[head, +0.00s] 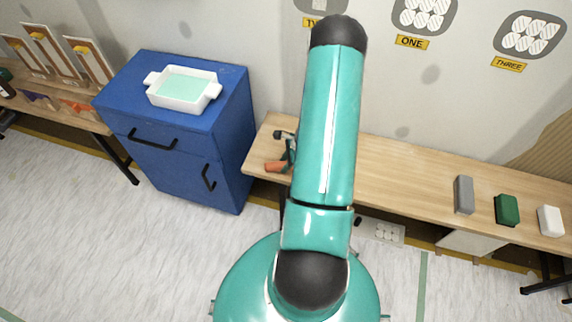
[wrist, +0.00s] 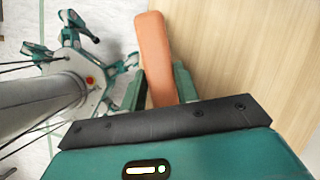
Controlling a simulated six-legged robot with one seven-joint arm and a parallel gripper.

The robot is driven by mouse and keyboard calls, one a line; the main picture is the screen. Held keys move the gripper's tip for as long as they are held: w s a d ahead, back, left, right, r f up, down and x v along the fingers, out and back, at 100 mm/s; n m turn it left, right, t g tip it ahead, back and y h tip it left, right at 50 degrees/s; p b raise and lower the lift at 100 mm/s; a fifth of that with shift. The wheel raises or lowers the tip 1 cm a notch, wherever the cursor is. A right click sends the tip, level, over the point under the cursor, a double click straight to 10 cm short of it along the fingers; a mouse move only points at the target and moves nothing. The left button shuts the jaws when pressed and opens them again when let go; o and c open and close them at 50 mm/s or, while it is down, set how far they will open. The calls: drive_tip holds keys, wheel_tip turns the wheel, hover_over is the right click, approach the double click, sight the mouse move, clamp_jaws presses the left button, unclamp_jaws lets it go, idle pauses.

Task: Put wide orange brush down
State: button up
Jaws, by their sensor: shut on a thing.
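The wide orange brush shows in the wrist view (wrist: 154,55) as a long orange piece between the fingers of my gripper (wrist: 158,88), which is shut on it. In the head view, the orange brush (head: 277,166) shows by the left end of the wooden bench (head: 400,175), just left of my arm. My arm hides most of my gripper there. In the wrist view, the brush lies along the bench edge, with the wooden top (wrist: 240,60) to its right. I cannot tell whether the brush touches the bench. The brush's bristles are not clear.
A blue cabinet (head: 185,140) with a white tray (head: 182,103) of pale green stuff stands to the left. A grey block (head: 464,195), a green block (head: 507,210) and a white block (head: 550,221) sit on the bench's right part. The bench middle is clear.

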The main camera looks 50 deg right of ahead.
drive_tip(key=shift+f, duration=0.8)
drive_tip(key=shift+f, duration=0.1)
drive_tip(key=o, duration=1.1)
drive_tip(key=v, duration=1.2)
